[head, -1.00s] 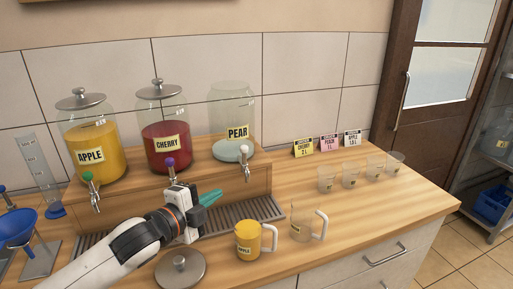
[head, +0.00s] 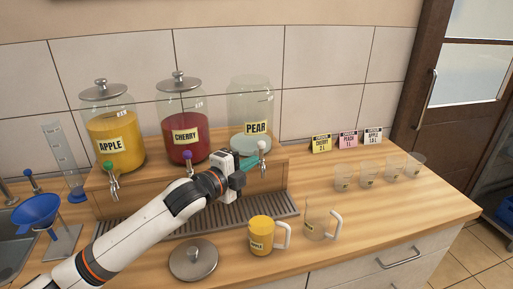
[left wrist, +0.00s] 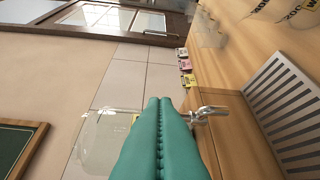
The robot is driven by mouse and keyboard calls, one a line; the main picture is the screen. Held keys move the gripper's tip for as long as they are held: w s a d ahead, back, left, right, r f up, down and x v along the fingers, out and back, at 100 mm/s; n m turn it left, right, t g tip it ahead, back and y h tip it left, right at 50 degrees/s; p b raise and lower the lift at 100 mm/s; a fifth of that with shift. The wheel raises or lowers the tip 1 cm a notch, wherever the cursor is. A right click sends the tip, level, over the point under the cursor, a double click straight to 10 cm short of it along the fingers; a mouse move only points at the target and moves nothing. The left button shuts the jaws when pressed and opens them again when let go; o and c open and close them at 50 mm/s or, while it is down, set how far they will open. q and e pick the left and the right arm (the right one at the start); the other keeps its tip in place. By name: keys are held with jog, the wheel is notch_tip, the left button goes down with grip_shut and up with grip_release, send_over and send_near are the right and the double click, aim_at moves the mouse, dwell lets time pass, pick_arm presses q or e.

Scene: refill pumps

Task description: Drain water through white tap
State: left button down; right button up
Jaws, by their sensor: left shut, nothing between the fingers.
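The white tap (head: 262,146) sits on the front of the wooden stand below the PEAR jar (head: 249,102). The jar is clear, lidless and looks empty, with a pale disc at its bottom. My left gripper (head: 252,160) is shut and empty, with its teal fingertips just left of the tap in the head view. In the left wrist view the shut teal fingers (left wrist: 160,125) point past the metal tap (left wrist: 205,113), which shows just right of their tips. I cannot tell whether they touch it. My right gripper is not in view.
A grey drip grate (head: 255,206) lies below the taps. A yellow-filled APPLE mug (head: 261,232) and a clear mug (head: 317,222) stand in front. A round lid (head: 193,260) lies near the counter edge. APPLE (head: 116,137) and CHERRY (head: 183,118) jars stand left.

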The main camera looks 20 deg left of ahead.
aim_at(261, 150)
pick_arm(q)
jog(key=w+p, duration=0.1)
jog(key=w, duration=0.6)
jog(key=shift+a+f+p, duration=0.2)
jog(key=shift+f+p, duration=0.15)
jog(key=shift+f, duration=0.1)
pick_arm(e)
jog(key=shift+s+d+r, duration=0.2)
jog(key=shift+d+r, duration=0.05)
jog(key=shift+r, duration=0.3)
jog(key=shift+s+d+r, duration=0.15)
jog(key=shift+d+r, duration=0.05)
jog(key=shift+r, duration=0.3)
pick_arm(q)
jog(key=shift+s, duration=0.1)
